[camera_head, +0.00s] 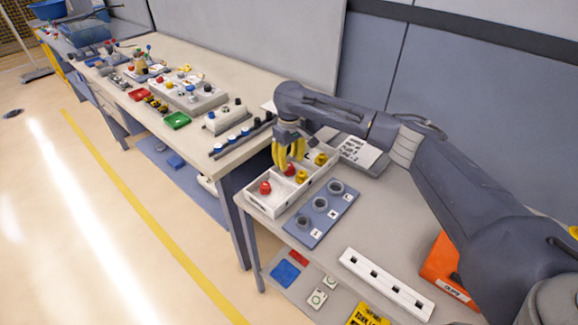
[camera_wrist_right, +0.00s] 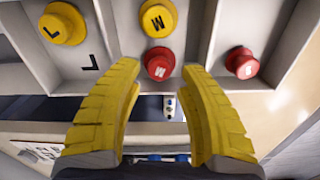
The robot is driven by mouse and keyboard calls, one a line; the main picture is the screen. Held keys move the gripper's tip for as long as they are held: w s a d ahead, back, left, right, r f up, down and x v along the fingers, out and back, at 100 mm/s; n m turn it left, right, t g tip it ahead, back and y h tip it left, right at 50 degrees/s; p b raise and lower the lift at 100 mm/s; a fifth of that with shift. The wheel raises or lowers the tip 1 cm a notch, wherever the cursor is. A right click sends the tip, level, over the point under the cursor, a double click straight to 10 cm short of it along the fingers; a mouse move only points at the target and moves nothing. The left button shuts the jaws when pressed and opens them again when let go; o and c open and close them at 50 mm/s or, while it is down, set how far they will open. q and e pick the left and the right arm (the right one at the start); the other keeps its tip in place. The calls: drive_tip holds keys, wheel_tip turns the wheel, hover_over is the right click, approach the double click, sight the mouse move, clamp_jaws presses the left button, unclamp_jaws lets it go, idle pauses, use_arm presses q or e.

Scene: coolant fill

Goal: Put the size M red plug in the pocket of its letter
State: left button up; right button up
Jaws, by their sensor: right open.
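A white divided tray (camera_head: 265,207) holds red and yellow plugs. One red plug (camera_wrist_right: 160,64) lies in the tray's middle compartment between my right fingertips in the wrist view; its letter looks like an M. It also shows under the gripper in the head view (camera_head: 289,170). Beside it is a yellow plug (camera_wrist_right: 158,18) with an inverted M. Another red plug (camera_wrist_right: 242,62) sits in the adjoining compartment, its letter unclear. A blue plate (camera_head: 291,234) has three round grey pockets with white letter tags, too small to read. My right gripper (camera_head: 290,165) is open over the tray.
A yellow plug marked L (camera_wrist_right: 62,23) sits in the tray's other compartment. A white slotted strip (camera_head: 386,284) and an orange box (camera_head: 447,268) lie nearer on the bench. Bare bench surrounds the strip.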

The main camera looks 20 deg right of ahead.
sight(289, 165)
wheel_tip(289, 165, up, 9)
idle(0.4)
idle(0.4)
